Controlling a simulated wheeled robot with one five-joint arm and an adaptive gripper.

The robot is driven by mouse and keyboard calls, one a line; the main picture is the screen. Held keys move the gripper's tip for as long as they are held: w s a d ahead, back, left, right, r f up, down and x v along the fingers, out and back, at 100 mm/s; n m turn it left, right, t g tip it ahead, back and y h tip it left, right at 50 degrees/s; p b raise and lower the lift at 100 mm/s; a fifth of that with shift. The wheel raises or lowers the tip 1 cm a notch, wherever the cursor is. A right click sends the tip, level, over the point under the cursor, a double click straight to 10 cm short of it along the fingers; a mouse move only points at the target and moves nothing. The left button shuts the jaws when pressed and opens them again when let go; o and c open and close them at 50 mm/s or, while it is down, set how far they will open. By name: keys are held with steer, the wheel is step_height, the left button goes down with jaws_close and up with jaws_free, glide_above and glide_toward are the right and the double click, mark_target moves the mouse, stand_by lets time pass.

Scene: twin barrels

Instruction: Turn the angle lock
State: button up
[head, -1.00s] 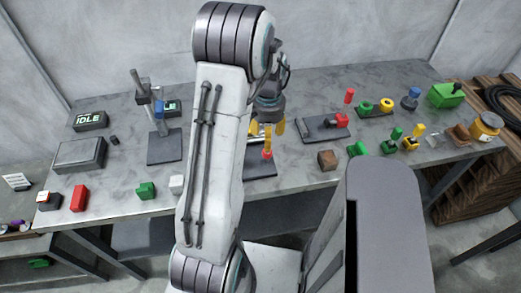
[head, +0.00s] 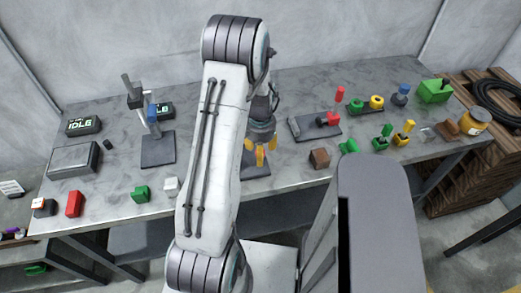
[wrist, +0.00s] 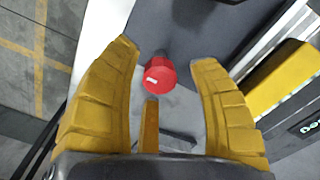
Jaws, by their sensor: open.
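A red round knob (wrist: 160,74) with a small white mark shows in the wrist view, and I take it for the angle lock. It sits between my yellow fingers, with gaps on both sides, in front of a dark plate (wrist: 225,25). My gripper (wrist: 167,54) is open and empty around it, its third finger below the knob in the picture. In the head view my gripper (head: 260,150) hangs at the table's front edge over a dark base (head: 257,170) and hides the knob. I cannot tell how the knob is turned.
On the worktable (head: 220,190), a brown cube (head: 320,158) and a dark plate with a red clamp (head: 315,127) stand to the right. A stand with a dark base (head: 158,150) and a white block (head: 171,185) are to the left.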

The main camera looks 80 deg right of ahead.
steer(key=shift+c, duration=0.3)
jaws_close()
stand_by(0.4)
